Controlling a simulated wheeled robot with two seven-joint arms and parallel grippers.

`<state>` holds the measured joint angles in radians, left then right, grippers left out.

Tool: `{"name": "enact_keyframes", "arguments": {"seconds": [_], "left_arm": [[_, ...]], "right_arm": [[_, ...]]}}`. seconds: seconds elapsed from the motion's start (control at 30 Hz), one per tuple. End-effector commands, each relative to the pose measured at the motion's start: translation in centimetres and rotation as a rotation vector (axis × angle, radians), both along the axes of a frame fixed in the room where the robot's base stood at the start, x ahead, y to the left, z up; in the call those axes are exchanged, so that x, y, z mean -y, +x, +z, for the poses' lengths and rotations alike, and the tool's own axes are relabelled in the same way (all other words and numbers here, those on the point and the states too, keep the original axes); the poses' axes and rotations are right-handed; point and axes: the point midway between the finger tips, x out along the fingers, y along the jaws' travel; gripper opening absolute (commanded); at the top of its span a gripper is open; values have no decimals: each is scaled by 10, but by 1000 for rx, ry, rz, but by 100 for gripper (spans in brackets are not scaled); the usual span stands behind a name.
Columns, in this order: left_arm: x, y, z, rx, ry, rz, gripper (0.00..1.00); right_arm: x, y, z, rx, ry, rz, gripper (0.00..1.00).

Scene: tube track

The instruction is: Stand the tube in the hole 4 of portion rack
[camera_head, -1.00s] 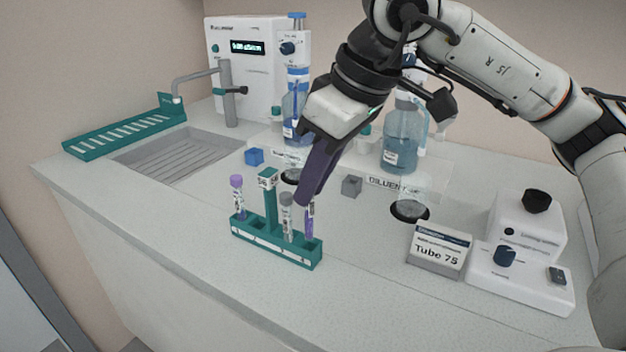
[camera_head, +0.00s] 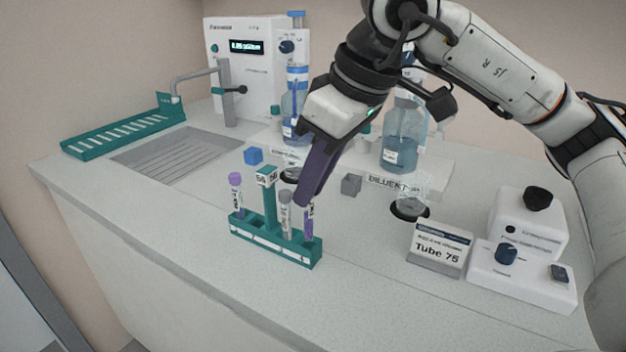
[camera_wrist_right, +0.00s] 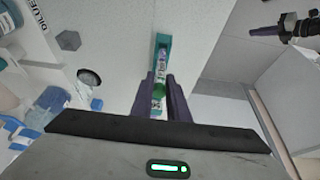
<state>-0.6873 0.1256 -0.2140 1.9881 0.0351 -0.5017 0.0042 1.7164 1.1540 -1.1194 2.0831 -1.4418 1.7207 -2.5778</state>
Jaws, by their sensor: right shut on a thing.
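The teal portion rack (camera_head: 272,245) stands on the counter with a tall labelled post (camera_head: 268,198). A purple-capped tube (camera_head: 236,196) stands upright at its left end. A grey-capped tube (camera_head: 286,212) stands right of the post. My right gripper (camera_head: 308,196) is shut on a tube (camera_head: 309,224) with a purple lower part, upright at the rack's right end. Its lower end meets the rack; its depth in the hole cannot be told. Its top is hidden by the fingers. In the wrist view, my right gripper (camera_wrist_right: 163,88) is over the rack (camera_wrist_right: 162,40). My left gripper (camera_wrist_right: 264,31) shows at upper right.
A blue cube (camera_head: 254,156) and a grey cube (camera_head: 351,185) lie behind the rack. A "Tube 75" sign (camera_head: 438,250) and a white device (camera_head: 520,262) stand right. Bottles (camera_head: 404,138) stand behind. The counter in front is clear.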

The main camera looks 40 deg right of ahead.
Motion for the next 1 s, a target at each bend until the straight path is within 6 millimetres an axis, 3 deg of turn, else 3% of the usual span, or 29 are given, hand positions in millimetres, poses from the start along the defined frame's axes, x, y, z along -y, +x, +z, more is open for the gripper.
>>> {"name": "enact_keyframes", "arguments": {"seconds": [1.0], "left_arm": [[0, 1, -13, 3, -1, 0, 0]], "right_arm": [[0, 0, -13, 0, 0, 0, 2]]}}
